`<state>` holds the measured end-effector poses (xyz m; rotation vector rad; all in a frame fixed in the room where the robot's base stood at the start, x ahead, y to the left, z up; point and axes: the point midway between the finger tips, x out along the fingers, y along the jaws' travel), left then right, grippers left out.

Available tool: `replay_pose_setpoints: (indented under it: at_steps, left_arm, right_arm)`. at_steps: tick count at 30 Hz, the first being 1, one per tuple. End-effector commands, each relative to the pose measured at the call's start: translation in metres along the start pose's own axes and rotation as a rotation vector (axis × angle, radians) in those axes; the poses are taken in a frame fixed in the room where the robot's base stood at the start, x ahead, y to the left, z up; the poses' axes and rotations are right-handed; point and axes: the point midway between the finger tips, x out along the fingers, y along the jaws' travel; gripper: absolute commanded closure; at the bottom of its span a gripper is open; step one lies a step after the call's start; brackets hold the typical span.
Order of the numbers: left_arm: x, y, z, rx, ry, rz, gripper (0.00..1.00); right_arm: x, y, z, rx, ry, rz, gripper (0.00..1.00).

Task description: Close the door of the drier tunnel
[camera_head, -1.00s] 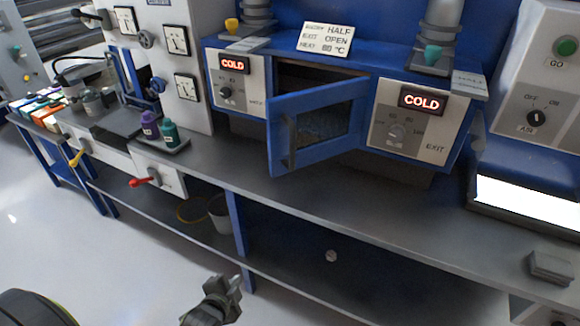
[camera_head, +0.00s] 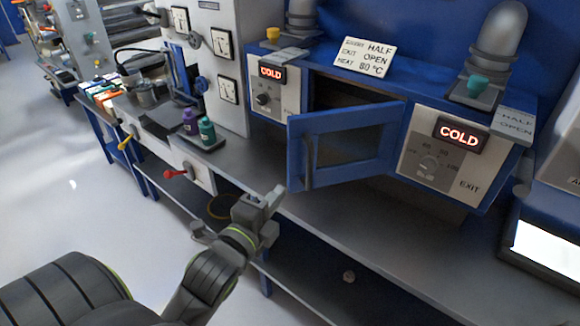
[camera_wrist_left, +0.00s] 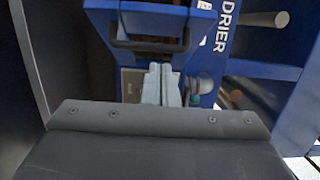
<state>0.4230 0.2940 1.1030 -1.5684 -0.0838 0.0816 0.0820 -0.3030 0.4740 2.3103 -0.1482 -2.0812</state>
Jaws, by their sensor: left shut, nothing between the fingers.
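The drier tunnel is a blue housing on the bench with a dark opening (camera_head: 335,92) between two grey panels. Its blue door (camera_head: 345,120) stands open, swung out toward me, with its window and a dark upright handle (camera_head: 308,165) near its left edge. My left gripper (camera_head: 274,194) is in front of the bench edge, below and left of the door, apart from it. Its fingers are shut and empty; they also show in the left wrist view (camera_wrist_left: 161,84), below a blue part with a dark bar handle (camera_wrist_left: 150,45). My right gripper is not in view.
Purple and green bottles (camera_head: 206,131) stand on the bench left of the door. A red-handled lever (camera_head: 175,174) sticks out at the bench front. COLD displays (camera_head: 461,135) flank the opening. The bench top before the door is clear.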

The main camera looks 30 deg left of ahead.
Motion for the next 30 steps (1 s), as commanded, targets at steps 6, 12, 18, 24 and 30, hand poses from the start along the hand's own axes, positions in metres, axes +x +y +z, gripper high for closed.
replay_pose_setpoints:
  at_steps: [6, 12, 18, 24, 30]
  left_arm:
    - [0.044, -0.004, 0.000, 0.001, -0.001, -0.001, 1.00]
    - [0.082, -0.003, 0.000, 0.000, -0.001, 0.000, 1.00]
    - [0.098, -0.002, 0.019, 0.004, -0.002, 0.002, 1.00]
    - [0.106, 0.000, 0.028, 0.000, -0.001, 0.001, 1.00]
    - [0.107, 0.001, 0.029, -0.002, -0.001, 0.000, 1.00]
  right_arm:
    - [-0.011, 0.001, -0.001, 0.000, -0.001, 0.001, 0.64]
    - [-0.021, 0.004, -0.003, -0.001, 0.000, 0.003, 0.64]
    - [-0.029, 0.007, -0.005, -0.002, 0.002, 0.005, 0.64]
    - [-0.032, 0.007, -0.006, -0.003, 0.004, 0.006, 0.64]
    - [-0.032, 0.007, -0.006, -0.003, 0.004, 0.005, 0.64]
